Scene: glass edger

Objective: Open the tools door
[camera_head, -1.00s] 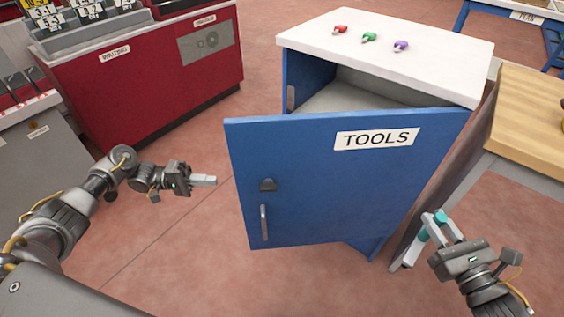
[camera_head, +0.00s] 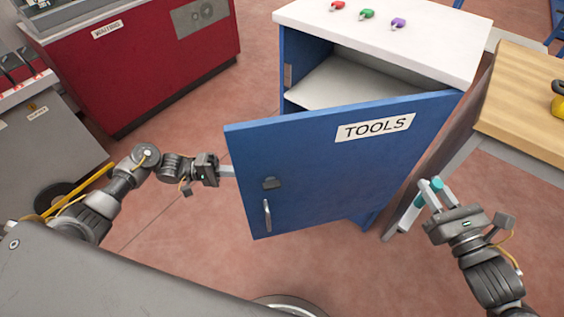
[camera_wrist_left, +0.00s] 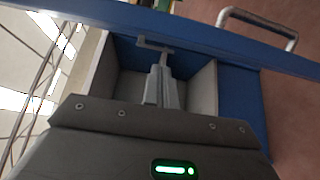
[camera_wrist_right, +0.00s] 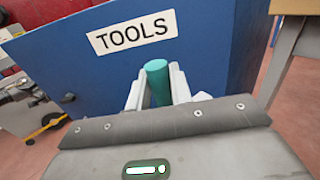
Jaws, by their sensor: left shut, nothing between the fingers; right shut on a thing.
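The blue tools door (camera_head: 330,180), with a TOOLS label and a silver handle (camera_head: 267,214), stands ajar on the blue cabinet (camera_head: 293,70). Shelf space shows behind it. My left gripper (camera_head: 230,171) is shut and empty at the door's free left edge, its tips partly hidden by the door. In the left wrist view its fingers (camera_wrist_left: 163,85) point into the cabinet opening beside the door edge; I cannot tell whether they touch the door. My right gripper (camera_head: 430,190) is shut on a teal cylinder (camera_wrist_right: 157,82), right of the door and apart from the handle.
Red, green and purple small items (camera_head: 367,14) lie on the cabinet's white top (camera_head: 440,45). A wooden-topped table (camera_head: 520,100) stands close on the right. A red cabinet (camera_head: 150,70) stands at the back left. Floor in front of the door is open.

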